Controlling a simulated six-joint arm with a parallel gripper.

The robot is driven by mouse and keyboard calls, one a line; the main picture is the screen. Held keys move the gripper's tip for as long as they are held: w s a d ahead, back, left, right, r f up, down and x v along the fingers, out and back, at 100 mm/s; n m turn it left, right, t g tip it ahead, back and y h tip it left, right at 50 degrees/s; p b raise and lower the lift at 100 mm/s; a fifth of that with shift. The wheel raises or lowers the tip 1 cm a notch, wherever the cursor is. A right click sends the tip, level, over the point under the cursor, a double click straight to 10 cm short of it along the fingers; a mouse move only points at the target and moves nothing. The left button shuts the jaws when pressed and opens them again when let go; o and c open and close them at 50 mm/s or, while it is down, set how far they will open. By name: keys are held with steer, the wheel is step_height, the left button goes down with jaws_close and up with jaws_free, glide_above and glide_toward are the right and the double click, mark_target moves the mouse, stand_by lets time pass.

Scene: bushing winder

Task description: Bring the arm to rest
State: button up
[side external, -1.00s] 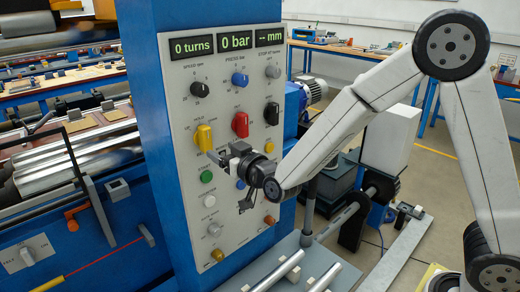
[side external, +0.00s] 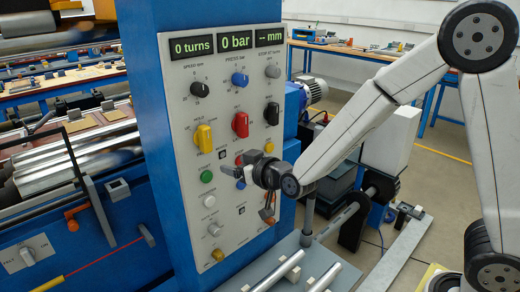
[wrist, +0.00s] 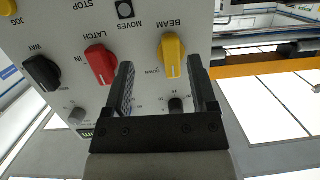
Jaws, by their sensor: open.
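My gripper (side external: 243,164) is open and empty in front of the grey control panel (side external: 178,98), to the right of and below the yellow knob (side external: 204,138). In the wrist view my gripper (wrist: 160,70) shows two parted fingers with nothing between them. The yellow beam knob (wrist: 172,56) appears upside down beyond them, apart from the fingers. The red latch knob (wrist: 101,64) is to its left there.
The panel also carries a black knob (side external: 271,113), a blue knob (side external: 239,79) and a green button (side external: 206,176). The displays (side external: 234,42) read 0 turns, 0 bar and -- mm. Metal bars (side external: 277,272) lie below the panel. A white box (side external: 390,135) stands behind my arm.

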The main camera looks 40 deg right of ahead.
steer(key=s+d+f+g, duration=0.2)
steer(key=s+f+g, duration=0.1)
steer(key=s, duration=0.4)
steer(key=s+d+f+g, duration=0.3)
steer(key=s+g, duration=0.2)
steer(key=s, duration=0.2)
steer(key=s+d+f+g, duration=0.3)
steer(key=s+f+g, duration=0.1)
steer(key=s, duration=0.3)
steer(key=shift+d+g+h, duration=0.25)
steer(key=shift+g+h, duration=0.05)
steer(key=shift+g, duration=0.1)
